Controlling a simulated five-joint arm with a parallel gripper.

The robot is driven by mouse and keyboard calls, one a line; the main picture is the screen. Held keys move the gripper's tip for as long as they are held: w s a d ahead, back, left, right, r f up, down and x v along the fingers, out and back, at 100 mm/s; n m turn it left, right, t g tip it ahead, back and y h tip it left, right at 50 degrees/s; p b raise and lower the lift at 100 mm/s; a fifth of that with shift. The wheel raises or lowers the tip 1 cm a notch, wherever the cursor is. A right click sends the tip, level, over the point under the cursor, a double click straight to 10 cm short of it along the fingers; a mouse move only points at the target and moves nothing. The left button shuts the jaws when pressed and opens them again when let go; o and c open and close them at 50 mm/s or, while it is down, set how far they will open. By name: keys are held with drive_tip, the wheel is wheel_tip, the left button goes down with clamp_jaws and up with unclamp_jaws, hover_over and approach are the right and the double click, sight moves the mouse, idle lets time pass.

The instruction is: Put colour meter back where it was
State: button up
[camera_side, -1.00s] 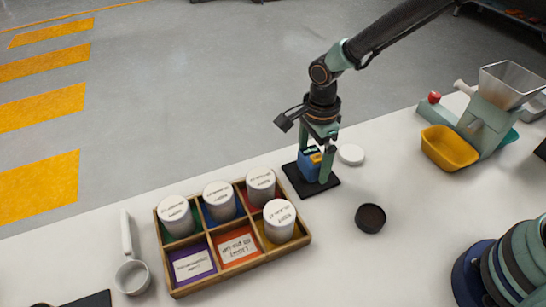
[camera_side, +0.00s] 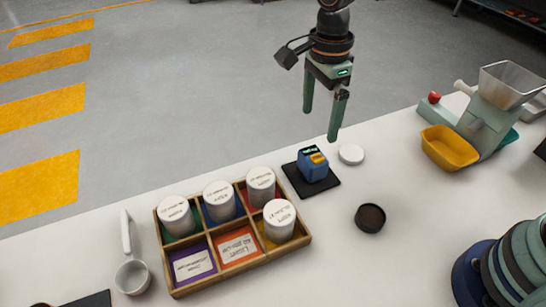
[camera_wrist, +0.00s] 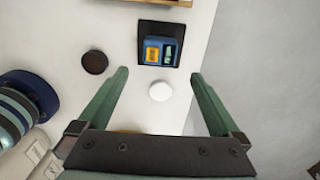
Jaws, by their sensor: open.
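The colour meter (camera_side: 313,164) is a small blue block with a yellow-orange button and a dark display. It sits upright on a black square mat (camera_side: 296,180) near the table's far edge. The meter also shows in the wrist view (camera_wrist: 162,51) on its mat (camera_wrist: 146,29), beyond my fingertips. My gripper (camera_side: 321,125) is open and empty, raised above and apart from the meter. Its two green fingers show spread wide in the wrist view (camera_wrist: 160,72).
A white lid (camera_side: 351,154) and a dark round lid (camera_side: 370,217) lie near the mat. A wooden tray (camera_side: 240,270) with several white-capped jars stands to the left, beside a scoop (camera_side: 132,276). A hopper machine (camera_side: 490,115) with a yellow bin (camera_side: 449,148) stands at right.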

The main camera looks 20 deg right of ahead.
drive_tip(key=s+d+r+n+t, duration=0.2)
drive_tip(key=s+d+r+n, duration=0.3)
drive_tip(key=d+n, duration=0.4)
drive_tip(key=s+d+r+n+t, duration=0.3)
drive_tip(key=s+d+r+n, duration=0.1)
drive_tip(key=d+n, duration=0.5)
drive_tip(key=shift+s+r+t, duration=0.3)
drive_tip(key=shift+s+r, duration=0.05)
drive_tip(key=shift+s, duration=0.35)
